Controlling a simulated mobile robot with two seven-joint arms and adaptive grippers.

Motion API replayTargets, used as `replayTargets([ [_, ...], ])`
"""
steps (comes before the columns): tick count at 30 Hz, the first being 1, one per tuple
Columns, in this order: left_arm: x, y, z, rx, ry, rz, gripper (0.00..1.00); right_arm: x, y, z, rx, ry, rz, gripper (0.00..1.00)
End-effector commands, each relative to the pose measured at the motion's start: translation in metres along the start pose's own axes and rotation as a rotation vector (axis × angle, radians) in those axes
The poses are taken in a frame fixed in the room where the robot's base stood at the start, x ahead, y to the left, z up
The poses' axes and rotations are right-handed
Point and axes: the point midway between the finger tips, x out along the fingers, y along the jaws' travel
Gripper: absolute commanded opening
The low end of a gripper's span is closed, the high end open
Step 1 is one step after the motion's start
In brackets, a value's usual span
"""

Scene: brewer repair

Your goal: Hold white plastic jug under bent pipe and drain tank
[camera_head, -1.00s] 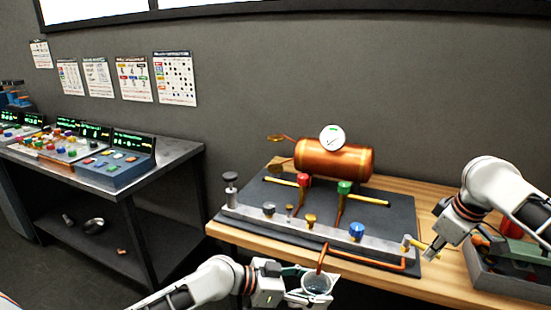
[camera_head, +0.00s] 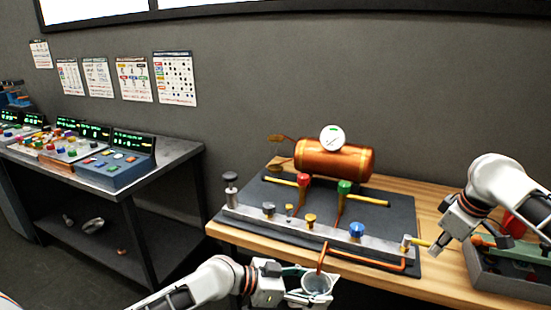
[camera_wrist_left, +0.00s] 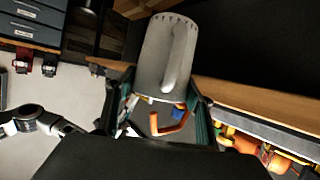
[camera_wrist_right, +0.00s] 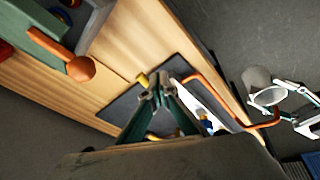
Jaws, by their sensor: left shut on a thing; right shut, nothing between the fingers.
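The white plastic jug (camera_head: 317,284) is below the front edge of the bench in the head view. My left gripper (camera_head: 296,291) is shut on it, and the jug fills the middle of the left wrist view (camera_wrist_left: 167,55). The bent copper pipe (camera_head: 321,258) comes down over the jug's open mouth. The copper tank (camera_head: 334,158) with a round gauge (camera_head: 332,138) stands at the back of the black mat. My right gripper (camera_head: 439,250) is shut and empty, near a yellow handle (camera_head: 421,242) at the right end of the metal manifold (camera_head: 300,232).
A grey bin (camera_head: 505,284) with tools stands on the bench's right, close to my right arm. Red, green and blue knobs (camera_head: 356,230) rise from the manifold and mat. A table with control panels (camera_head: 113,165) stands at the left.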

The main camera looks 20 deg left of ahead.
Motion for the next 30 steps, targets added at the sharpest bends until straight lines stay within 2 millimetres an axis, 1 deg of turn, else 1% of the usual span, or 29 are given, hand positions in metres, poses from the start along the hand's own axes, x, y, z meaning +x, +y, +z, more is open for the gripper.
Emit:
replayTargets([
  [5, 0.000, 0.000, -0.001, 0.000, 0.001, 0.000, 0.27, 0.000, 0.000, 0.000, 0.000, 0.000, 0.000, 0.00],
  [12, 0.000, 0.000, -0.001, 0.000, 0.001, 0.000, 0.27, 0.001, 0.008, -0.002, 0.001, 0.001, 0.000, 0.00],
  [17, 0.000, 0.000, -0.001, 0.000, 0.001, 0.000, 0.27, 0.001, 0.006, -0.001, 0.000, 0.001, 0.000, 0.00],
  [26, 0.000, 0.000, -0.001, 0.000, 0.001, 0.000, 0.27, -0.001, -0.004, 0.001, -0.002, 0.000, 0.000, 0.00],
  [30, 0.000, 0.000, -0.001, 0.000, 0.001, 0.000, 0.27, -0.006, -0.003, 0.000, -0.001, 0.001, 0.000, 0.00],
])
